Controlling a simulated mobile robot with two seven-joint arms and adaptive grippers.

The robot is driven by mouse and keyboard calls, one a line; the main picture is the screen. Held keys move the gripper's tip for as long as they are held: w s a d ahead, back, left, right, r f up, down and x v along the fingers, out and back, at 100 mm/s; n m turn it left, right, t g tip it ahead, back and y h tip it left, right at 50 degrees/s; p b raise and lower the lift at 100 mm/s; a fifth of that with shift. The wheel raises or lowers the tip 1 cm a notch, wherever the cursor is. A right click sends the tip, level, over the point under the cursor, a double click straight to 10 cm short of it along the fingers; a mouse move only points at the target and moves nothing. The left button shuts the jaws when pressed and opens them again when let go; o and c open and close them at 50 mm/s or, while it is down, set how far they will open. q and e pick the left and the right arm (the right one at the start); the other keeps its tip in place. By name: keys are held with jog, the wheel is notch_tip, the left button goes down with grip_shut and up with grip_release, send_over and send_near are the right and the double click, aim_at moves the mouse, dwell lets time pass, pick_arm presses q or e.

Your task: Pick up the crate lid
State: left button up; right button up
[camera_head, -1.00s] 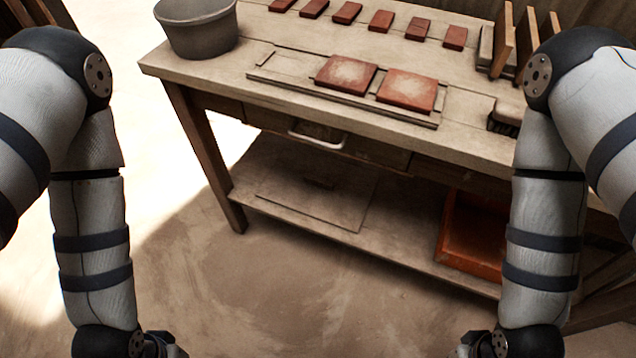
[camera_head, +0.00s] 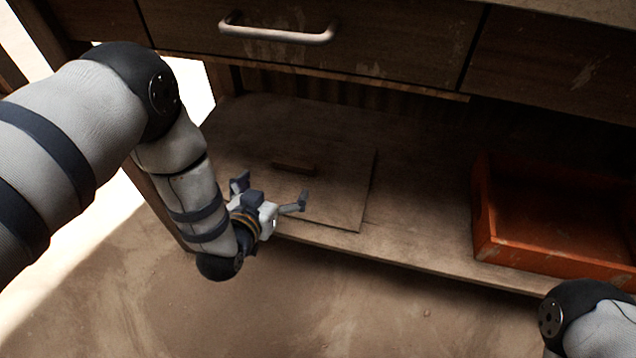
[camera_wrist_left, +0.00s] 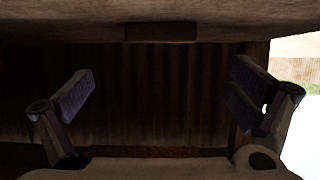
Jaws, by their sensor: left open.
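The crate lid (camera_head: 343,193) is a flat, square wooden board with a short raised bar handle (camera_head: 296,167) on top. It lies flat on the low shelf under the workbench. The handle also shows at the top of the left wrist view (camera_wrist_left: 160,32). My left gripper (camera_head: 272,190) is open and empty at the front edge of the lid, in front of the handle, and hides part of the lid's front left. In the left wrist view its two fingers are spread wide. My right gripper is out of view; only part of that arm shows at lower right.
An orange-red open crate (camera_head: 490,240) stands on the shelf to the right of the lid. The bench drawer with a metal handle (camera_head: 277,34) hangs above the shelf. The shelf (camera_head: 420,235) is bare between lid and crate. A corrugated wall (camera_wrist_left: 150,90) is behind.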

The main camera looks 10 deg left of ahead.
aim_at(293, 164)
pick_arm(q)
jog(key=b+x, duration=0.1)
jog(key=x, duration=0.2)
jog(key=b+x, duration=0.2)
jog(key=x, duration=0.2)
jog(key=b+x, duration=0.2)
jog(key=x, duration=0.1)
jog(key=shift+w+f, duration=0.25)
jog(key=shift+f, duration=0.25)
jog(key=shift+w+b, duration=0.3)
jog(key=shift+w, duration=0.05)
jog(key=shift+r, duration=0.2)
jog(key=c, duration=1.4)
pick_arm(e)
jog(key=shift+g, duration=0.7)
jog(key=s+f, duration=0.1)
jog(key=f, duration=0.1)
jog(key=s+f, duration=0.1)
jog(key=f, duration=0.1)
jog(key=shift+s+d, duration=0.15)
pick_arm(q)
jog(key=shift+r, duration=0.15)
